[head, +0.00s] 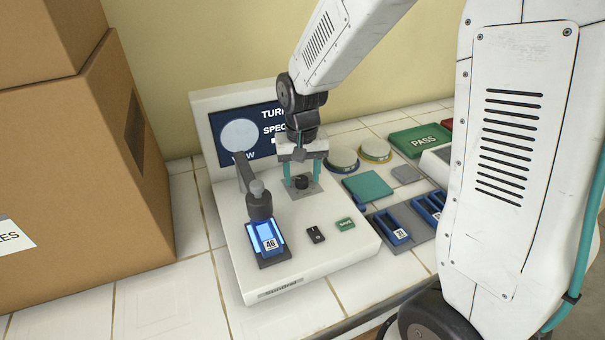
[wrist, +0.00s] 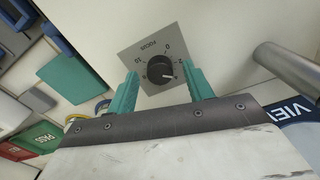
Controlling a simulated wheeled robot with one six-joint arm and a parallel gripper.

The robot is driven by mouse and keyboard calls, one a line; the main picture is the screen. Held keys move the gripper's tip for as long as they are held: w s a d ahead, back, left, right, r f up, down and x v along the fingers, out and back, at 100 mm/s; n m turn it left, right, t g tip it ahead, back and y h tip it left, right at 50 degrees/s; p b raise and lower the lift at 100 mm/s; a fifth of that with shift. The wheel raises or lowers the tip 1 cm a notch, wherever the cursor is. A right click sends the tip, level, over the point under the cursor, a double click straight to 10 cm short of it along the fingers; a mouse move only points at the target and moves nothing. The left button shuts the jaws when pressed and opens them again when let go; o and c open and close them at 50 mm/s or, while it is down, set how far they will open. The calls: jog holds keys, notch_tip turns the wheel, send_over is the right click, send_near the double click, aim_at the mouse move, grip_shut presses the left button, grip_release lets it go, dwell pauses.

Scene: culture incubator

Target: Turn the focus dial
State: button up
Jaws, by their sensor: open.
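The focus dial (head: 302,182) is a small black knob on a grey square plate on the white microscope-like device (head: 240,225). In the wrist view the dial (wrist: 160,69) shows a white pointer mark, with "FOCUS" and numbers printed on the plate (wrist: 150,52). My gripper (head: 303,175) is above the dial, its two teal fingers pointing down on either side of it. In the wrist view my gripper (wrist: 162,82) is open, with a clear gap between each finger and the dial. I cannot tell exactly how high the fingertips are above the plate.
A lit slide marked 46 (head: 267,238) sits under the device's metal column (head: 258,200). A black switch (head: 315,234) and green button (head: 345,224) are on the front. The screen (head: 240,135) stands behind. A slide rack (head: 415,240) and green PASS tray (head: 418,141) lie right; cardboard boxes (head: 90,170) left.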

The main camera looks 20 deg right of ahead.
aim_at(302, 179)
notch_tip(302, 179, up, 7)
jog(key=shift+r, duration=0.2)
dwell(0.5)
jog(key=s+d+r+n, duration=0.1)
jog(key=s+r, duration=0.1)
jog(key=s, duration=0.6)
jog(key=s+d+r+t, duration=0.1)
jog(key=s+r, duration=0.2)
jog(key=s, duration=0.5)
jog(key=s+d+r+n, duration=0.1)
jog(key=s+r, duration=0.2)
jog(key=s, duration=0.5)
jog(key=shift+s+d+r+n, duration=0.25)
jog(key=shift+s+n, duration=0.05)
